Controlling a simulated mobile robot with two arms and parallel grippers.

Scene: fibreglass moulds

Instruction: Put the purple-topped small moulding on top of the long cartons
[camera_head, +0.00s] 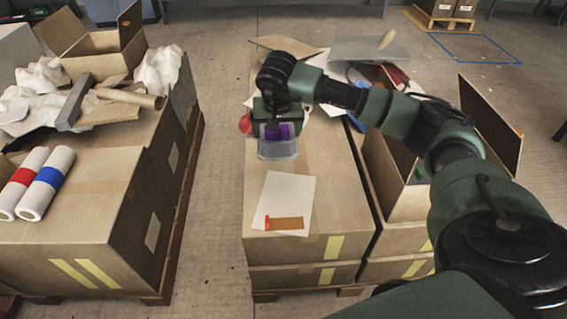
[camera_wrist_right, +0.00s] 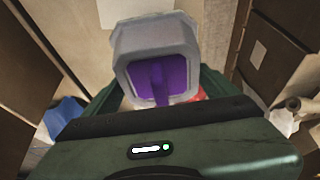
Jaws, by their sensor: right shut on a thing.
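The small moulding (camera_head: 278,149) is pale grey with a purple top and is in my right gripper (camera_head: 277,131). The gripper is shut on it. In the right wrist view the moulding (camera_wrist_right: 155,38) shows its grey rim around the purple part, between the green fingers (camera_wrist_right: 160,92). It is over the top of the middle long cartons (camera_head: 325,205); I cannot tell whether it touches them. My left gripper is not in view.
A white sheet with an orange-brown strip (camera_head: 284,205) lies on the middle carton, nearer the front. A red object (camera_head: 245,123) is beside the gripper. An open carton (camera_head: 395,185) stands at right. The left cartons (camera_head: 75,225) carry two rolls (camera_head: 45,183) and crumpled white material.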

